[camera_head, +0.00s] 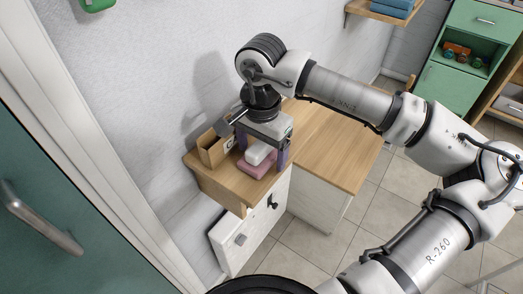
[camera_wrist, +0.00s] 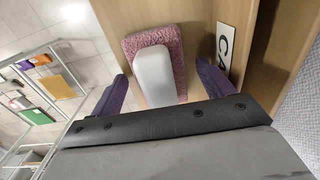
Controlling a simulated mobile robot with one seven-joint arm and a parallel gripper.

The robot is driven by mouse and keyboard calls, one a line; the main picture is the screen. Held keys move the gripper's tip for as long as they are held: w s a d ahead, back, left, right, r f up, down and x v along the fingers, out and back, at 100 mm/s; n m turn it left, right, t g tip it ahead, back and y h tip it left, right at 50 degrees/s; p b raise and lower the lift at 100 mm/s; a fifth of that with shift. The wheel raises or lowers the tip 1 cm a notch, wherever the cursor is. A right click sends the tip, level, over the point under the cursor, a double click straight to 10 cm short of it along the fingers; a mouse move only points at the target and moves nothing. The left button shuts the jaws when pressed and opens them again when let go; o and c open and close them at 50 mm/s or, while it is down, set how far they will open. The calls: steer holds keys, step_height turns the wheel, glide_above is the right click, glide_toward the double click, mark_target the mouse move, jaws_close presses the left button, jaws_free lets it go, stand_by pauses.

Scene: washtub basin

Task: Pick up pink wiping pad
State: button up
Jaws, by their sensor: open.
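The pink wiping pad (camera_head: 255,170) lies on a small wooden shelf (camera_head: 223,183), below my gripper in the head view. It has a fuzzy pink base and a smooth white block on top. In the wrist view the pink pad (camera_wrist: 177,45) lies ahead of my gripper (camera_wrist: 163,71), with the white part between the two purple fingers. My gripper (camera_head: 262,157) is open, one finger on each side of the pad, with gaps visible in the wrist view. I cannot tell how far the fingertips are above the shelf.
A wooden box (camera_head: 211,150) stands on the shelf to the left, against the wall. A white lettered card (camera_wrist: 224,51) is close to the right finger in the wrist view. A wooden-topped cabinet (camera_head: 335,150) is to the right, its top clear.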

mark_target(261, 143)
steer(key=c, duration=1.1)
steer(key=shift+r, duration=0.1)
step_height(261, 143, up, 20)
steer(key=b, duration=0.1)
